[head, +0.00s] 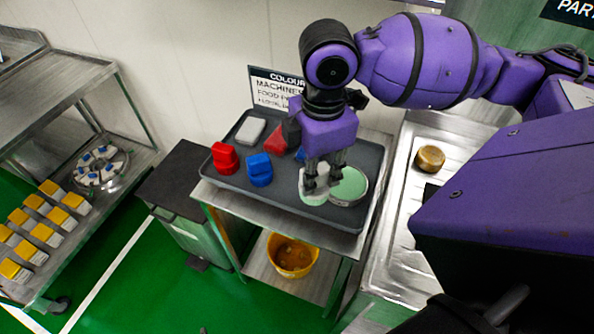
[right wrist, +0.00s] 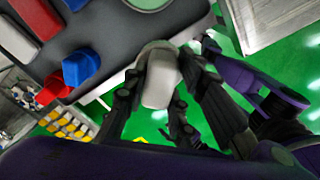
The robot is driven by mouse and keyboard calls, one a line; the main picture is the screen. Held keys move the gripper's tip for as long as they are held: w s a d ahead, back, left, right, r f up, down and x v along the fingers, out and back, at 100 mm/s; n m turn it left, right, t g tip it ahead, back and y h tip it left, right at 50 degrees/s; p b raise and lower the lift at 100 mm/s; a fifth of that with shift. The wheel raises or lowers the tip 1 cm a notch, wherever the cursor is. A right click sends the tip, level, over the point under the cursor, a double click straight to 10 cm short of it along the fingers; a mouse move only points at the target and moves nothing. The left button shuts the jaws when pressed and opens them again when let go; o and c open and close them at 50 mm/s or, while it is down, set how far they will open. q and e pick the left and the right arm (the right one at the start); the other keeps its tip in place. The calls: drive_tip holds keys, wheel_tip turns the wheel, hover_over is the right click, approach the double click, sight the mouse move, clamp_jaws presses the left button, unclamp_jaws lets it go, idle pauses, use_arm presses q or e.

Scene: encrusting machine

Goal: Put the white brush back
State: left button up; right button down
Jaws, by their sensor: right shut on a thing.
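The white brush (head: 314,187) is between the fingers of my right gripper (head: 323,170), at the front right part of the dark grey tray (head: 282,196). The gripper points down and is shut on it. In the right wrist view the white brush (right wrist: 159,82) shows pale and blocky between the dark fingers of the right gripper (right wrist: 165,100), near the tray's edge. I cannot tell whether its underside touches the tray. My left gripper is not in view.
The tray also holds a red brush (head: 225,158), a blue brush (head: 259,169), a pale block (head: 250,130) and a round green-topped container (head: 349,186) close beside the white brush. A yellow bucket (head: 292,256) stands on the lower shelf. A steel sink counter (head: 400,243) is at right.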

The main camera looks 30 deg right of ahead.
drive_tip(key=w+f+b, duration=0.2)
drive_tip(key=w+f, duration=0.1)
drive_tip(key=w+f+b, duration=0.2)
drive_tip(key=w+f, duration=0.1)
drive_tip(key=f, duration=0.1)
drive_tip(key=w+f+b, duration=0.1)
drive_tip(key=w+f, duration=0.1)
drive_tip(key=f, duration=0.2)
drive_tip(key=shift+w+f+b, duration=0.15)
drive_tip(key=shift+w+b, duration=0.25)
drive_tip(key=shift+d, duration=0.1)
drive_tip(key=shift+r, duration=0.35)
drive_tip(key=shift+w+f, duration=0.1)
drive_tip(key=shift+f, duration=0.1)
drive_tip(key=c, duration=1.5)
unclamp_jaws()
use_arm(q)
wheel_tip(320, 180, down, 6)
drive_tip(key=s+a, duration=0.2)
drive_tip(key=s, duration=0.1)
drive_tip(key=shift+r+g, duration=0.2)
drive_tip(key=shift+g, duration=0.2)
use_arm(e)
drive_tip(key=shift+o, duration=0.2)
